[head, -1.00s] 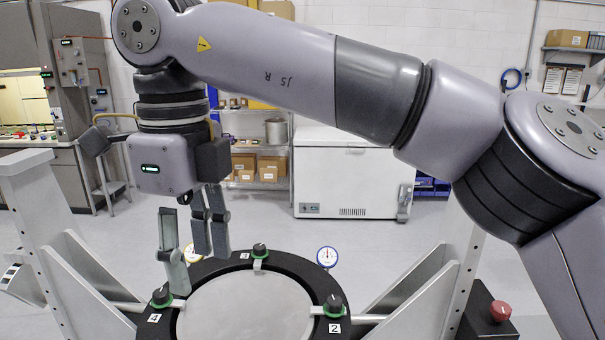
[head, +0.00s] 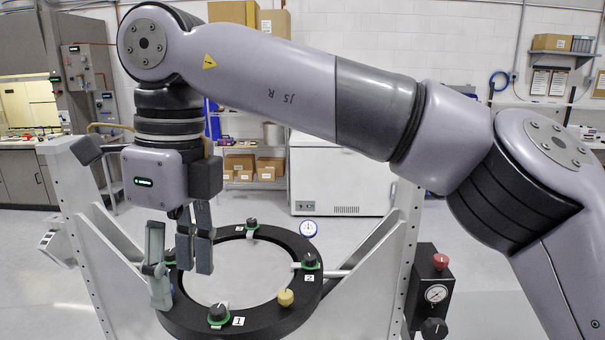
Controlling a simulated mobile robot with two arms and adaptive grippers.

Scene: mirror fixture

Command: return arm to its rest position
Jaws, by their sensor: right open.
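My right arm crosses the view from the right, and its gripper (head: 178,262) hangs with fingers pointing down. The fingers are apart with nothing between them. The gripper is at the left side of the black ring fixture (head: 190,320) in the picture and hides part of its rim; I cannot tell the exact gap. The ring carries dark knobs on green bases: one at the back (head: 251,224), one at the right (head: 309,262), one at the front (head: 217,314). My left gripper is out of view.
Pale uprights stand left (head: 85,190) and right (head: 398,225) of the ring. A control box (head: 428,285) with a red button and gauge is beyond the right one. A white chest freezer (head: 340,180) and stocked shelves stand behind. Open floor lies between.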

